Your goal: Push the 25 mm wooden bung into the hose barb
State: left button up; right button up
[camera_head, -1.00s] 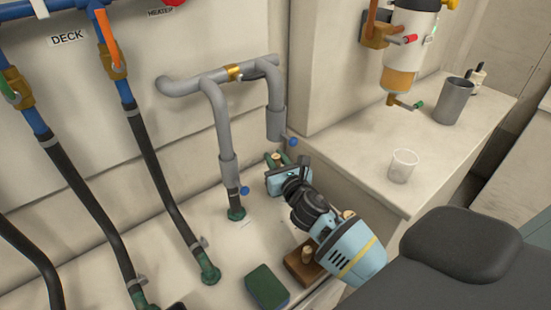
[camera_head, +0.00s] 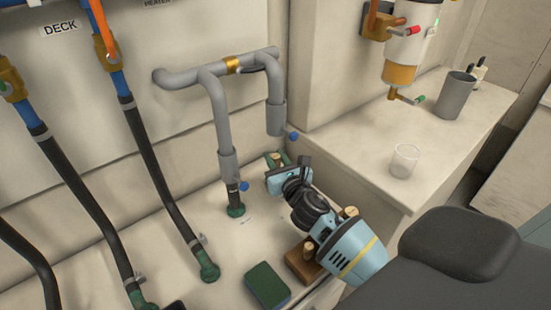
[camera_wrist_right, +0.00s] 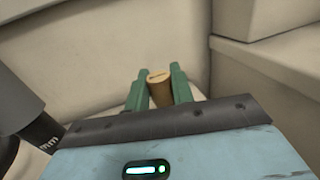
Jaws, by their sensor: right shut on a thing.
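My right gripper (camera_head: 277,160) reaches down from the right, low beside the wall corner and below the open lower end of the right grey pipe leg (camera_head: 276,118). In the right wrist view, the wooden bung (camera_wrist_right: 160,88) stands between its two green fingers, which are shut on it. The bung's round top and a dark mark on it show; its lower end is hidden by the gripper body. I cannot make out a hose barb under the bung; the gripper covers that spot. My left gripper is not in view.
A wooden block (camera_head: 297,268) with bungs stands beside my right wrist, with a green sponge (camera_head: 267,285) in front. The left pipe leg (camera_head: 228,165) and black hoses (camera_head: 157,180) run to green floor fittings. A clear cup (camera_head: 404,160) stands on the ledge.

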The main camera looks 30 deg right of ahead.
jog(key=o, duration=0.9)
jog(key=shift+f, duration=0.2)
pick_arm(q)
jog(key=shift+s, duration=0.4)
pick_arm(e)
jog(key=shift+o, duration=0.7)
jog(key=shift+r, duration=0.4)
notch_tip(320, 180, up, 4)
jog(key=shift+f+p, duration=0.15)
jog(key=shift+p, duration=0.7)
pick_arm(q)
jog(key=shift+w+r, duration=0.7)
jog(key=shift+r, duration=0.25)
pick_arm(e)
jog(key=s+a, duration=0.4)
jog(key=s, duration=0.3)
jog(key=s+a, duration=0.4)
jog(key=s, duration=0.3)
jog(key=shift+r, duration=0.3)
